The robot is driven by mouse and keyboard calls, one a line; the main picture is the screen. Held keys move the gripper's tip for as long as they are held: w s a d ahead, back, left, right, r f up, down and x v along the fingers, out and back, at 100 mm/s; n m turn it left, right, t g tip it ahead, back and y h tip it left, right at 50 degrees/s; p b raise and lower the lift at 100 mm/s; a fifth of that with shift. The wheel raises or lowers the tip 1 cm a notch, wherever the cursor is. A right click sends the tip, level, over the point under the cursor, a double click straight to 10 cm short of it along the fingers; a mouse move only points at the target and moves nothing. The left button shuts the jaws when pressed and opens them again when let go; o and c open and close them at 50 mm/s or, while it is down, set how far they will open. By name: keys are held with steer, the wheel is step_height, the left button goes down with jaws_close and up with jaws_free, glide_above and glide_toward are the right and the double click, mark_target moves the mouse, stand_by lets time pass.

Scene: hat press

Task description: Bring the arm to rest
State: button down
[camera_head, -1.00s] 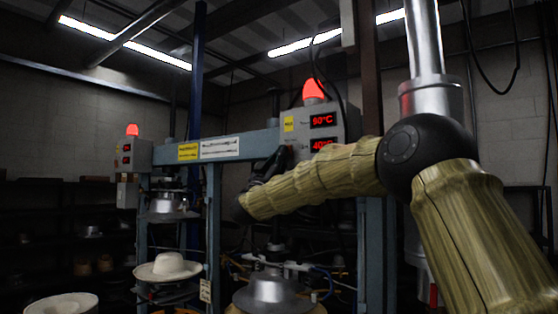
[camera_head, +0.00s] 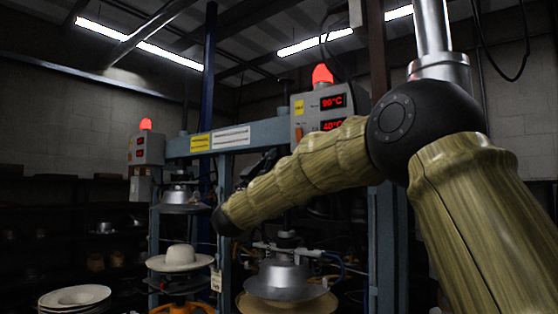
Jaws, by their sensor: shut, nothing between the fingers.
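My arm, in wood-like yellow-brown sleeves with black joints, comes in from the right side of the head view and reaches left across the press. Its black wrist (camera_head: 228,220) hangs in the air in front of the blue-grey press frame. My gripper (camera_head: 263,164) is a small dark shape behind and above the forearm. It is shut and empty, apart from the hats. Its fingertips are dark and partly hidden.
The hat press frame (camera_head: 226,170) stands close behind my arm. A pale hat (camera_head: 180,259) sits on the left station, and a metal form (camera_head: 284,279) is at the right one. More pale hats (camera_head: 75,298) lie at lower left. Dark shelves stand behind.

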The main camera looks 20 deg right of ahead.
steer(key=shift+a+f, duration=0.1)
steer(key=shift+f, duration=0.4)
steer(key=shift+s, duration=0.15)
